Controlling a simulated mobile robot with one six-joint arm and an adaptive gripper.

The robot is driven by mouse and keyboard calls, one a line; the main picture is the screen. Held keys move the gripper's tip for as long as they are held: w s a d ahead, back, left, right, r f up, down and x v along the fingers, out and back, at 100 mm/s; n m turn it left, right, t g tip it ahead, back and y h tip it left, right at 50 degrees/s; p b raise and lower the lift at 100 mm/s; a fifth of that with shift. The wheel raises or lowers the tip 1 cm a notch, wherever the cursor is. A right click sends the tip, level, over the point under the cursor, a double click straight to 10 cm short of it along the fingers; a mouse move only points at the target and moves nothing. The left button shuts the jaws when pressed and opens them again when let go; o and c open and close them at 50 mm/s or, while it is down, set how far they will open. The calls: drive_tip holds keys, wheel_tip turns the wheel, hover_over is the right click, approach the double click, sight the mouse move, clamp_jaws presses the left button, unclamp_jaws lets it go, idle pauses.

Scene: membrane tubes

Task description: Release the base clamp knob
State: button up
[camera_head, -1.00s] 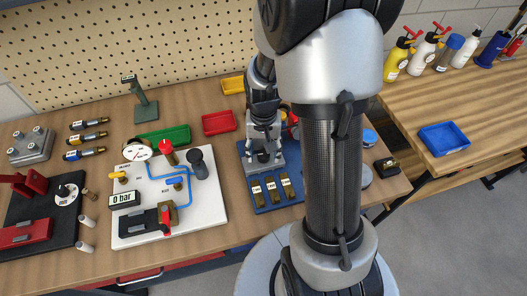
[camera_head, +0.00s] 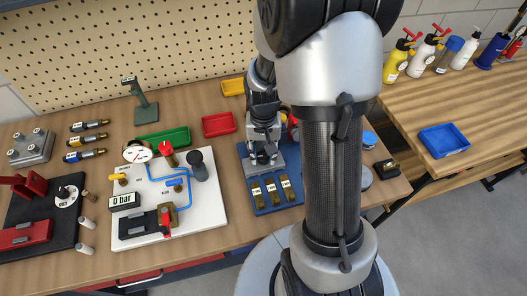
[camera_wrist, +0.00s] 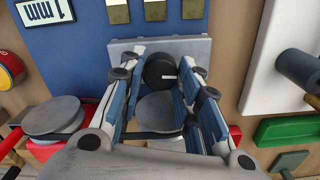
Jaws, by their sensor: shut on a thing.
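The clamp base is a grey metal block (camera_wrist: 205,46) on a blue mat, with a black round knob (camera_wrist: 160,70) bearing a small white mark. A grey disc (camera_wrist: 158,112) lies nearer the wrist camera, between my fingers. My gripper (camera_wrist: 163,75) is down over the base, its blue-padded fingers shut with the black knob between them. In the head view my gripper (camera_head: 264,155) is over the grey block, and the knob is hard to make out there.
Several brass pieces (camera_head: 270,189) lie on the blue mat (camera_head: 258,208) in front of the block. A white board (camera_head: 205,215) with gauge and valves stands to the left. Red (camera_head: 218,124) and green (camera_head: 165,136) trays lie behind. A grey round stack (camera_wrist: 55,117) is beside my gripper.

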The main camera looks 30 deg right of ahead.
sight(264, 155)
drive_tip(key=shift+n, duration=0.7)
drive_tip(key=o, duration=1.1)
drive_tip(key=shift+c, duration=0.2)
drive_tip(key=shift+r, duration=0.1)
wheel_tip(264, 155, up, 12)
